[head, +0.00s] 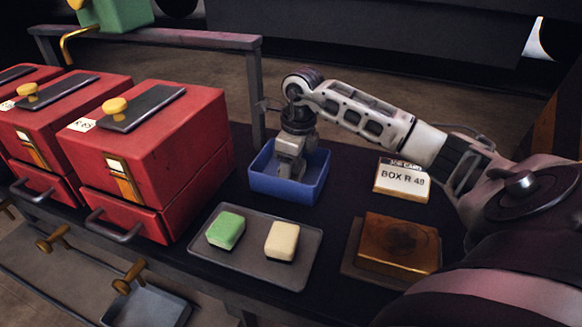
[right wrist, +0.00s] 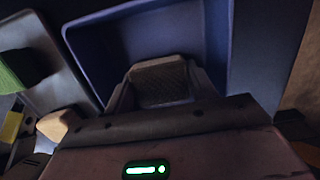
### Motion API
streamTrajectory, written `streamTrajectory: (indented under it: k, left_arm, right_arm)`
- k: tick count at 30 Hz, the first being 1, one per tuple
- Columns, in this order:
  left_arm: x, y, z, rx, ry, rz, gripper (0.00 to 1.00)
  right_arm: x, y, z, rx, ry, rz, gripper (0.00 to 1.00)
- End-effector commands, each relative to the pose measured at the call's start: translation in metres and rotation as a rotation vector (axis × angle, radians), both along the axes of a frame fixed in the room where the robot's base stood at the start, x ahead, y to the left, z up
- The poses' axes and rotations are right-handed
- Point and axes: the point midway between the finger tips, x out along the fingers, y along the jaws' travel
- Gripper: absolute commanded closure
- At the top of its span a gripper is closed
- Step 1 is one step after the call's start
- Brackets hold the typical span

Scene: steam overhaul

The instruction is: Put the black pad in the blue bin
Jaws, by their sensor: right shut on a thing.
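The blue bin (head: 262,183) stands on the dark bench, and its walls also show in the right wrist view (right wrist: 100,75). My right gripper (head: 290,168) reaches down into the bin from above. In the right wrist view its fingers (right wrist: 162,88) are shut on a dark, textured block, the black pad (right wrist: 160,80), with the bin's inside around and beyond it. In the head view the gripper hides the pad. I cannot tell whether the pad touches the bin's floor. My left gripper is out of view.
A grey tray (head: 262,272) in front of the bin holds a green pad (head: 226,230) and a cream pad (head: 282,240). Red boxes (head: 150,150) with drawers stand at left. A card reading "BOX R 48" (head: 402,181) and a brown block (head: 399,243) are at right.

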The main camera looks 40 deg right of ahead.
Motion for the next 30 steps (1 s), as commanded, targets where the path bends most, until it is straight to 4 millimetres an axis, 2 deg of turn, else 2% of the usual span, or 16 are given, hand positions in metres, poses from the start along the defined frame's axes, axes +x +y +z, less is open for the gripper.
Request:
streamTrajectory:
  k: [10, 11, 12, 13, 23, 26, 30]
  left_arm:
    - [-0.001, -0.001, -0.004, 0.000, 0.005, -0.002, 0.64]
    - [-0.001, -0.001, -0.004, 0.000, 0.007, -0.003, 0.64]
    - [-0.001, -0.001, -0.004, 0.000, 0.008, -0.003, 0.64]
    - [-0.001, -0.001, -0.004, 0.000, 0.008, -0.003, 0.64]
    - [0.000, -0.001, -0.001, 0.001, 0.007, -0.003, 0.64]
    - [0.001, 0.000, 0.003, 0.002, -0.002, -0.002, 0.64]
    - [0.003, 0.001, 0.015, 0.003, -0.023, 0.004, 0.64]
  right_arm:
    - [0.001, 0.000, -0.004, -0.001, -0.003, 0.000, 0.70]
    - [0.000, 0.000, -0.003, -0.001, -0.003, 0.000, 0.38]
    - [0.000, 0.000, -0.003, -0.001, -0.003, 0.000, 0.27]
    - [0.000, 0.000, -0.003, -0.001, -0.003, 0.000, 0.22]
    - [0.000, 0.000, 0.001, -0.001, -0.003, 0.000, 0.22]
    - [0.000, -0.001, 0.012, -0.003, -0.004, 0.000, 0.22]
    - [-0.003, -0.003, 0.040, -0.003, -0.006, -0.002, 0.22]
